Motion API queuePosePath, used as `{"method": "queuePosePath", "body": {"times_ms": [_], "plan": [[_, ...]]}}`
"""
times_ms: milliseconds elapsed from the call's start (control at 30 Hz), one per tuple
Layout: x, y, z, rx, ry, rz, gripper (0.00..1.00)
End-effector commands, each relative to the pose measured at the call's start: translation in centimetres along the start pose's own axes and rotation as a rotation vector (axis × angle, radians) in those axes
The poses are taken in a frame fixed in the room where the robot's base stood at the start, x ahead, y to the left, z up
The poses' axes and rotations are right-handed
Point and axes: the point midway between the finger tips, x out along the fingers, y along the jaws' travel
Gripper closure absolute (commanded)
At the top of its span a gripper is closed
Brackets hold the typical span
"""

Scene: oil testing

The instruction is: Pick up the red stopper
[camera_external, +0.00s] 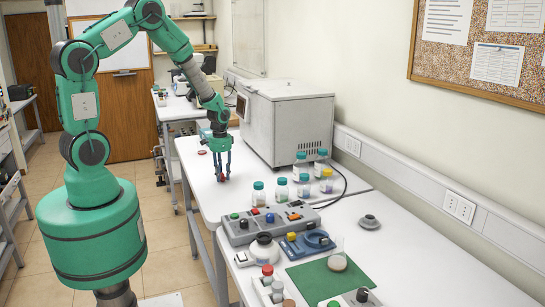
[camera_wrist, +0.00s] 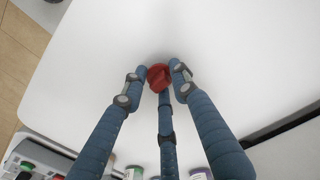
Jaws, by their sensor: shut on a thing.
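The red stopper (camera_wrist: 159,76) is between the fingertips of my gripper (camera_wrist: 160,80) in the wrist view, over the white table top. My gripper has three blue fingers, closed in around the stopper. In the external view my gripper (camera_external: 221,174) points down at the far part of the table, and a little of the red stopper (camera_external: 221,178) shows at its fingertips. I cannot tell whether the stopper touches the table or is just above it.
A grey box-shaped machine (camera_external: 287,121) stands behind my gripper. Several teal-capped bottles (camera_external: 281,190) and a grey control box (camera_external: 265,222) are nearer the camera. A small red ring-like item (camera_external: 202,152) lies left of my gripper.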

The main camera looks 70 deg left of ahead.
Motion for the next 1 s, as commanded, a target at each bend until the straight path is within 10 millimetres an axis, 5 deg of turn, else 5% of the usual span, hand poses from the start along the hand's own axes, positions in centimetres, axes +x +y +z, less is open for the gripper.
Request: {"method": "queuePosePath", "body": {"times_ms": [400, 1000], "plan": [[-3.8, 0.0, -0.1, 0.0, 0.003, -0.001, 0.85], [-4.6, 4.7, 10.2, 0.0, 0.001, 0.0, 0.85]]}}
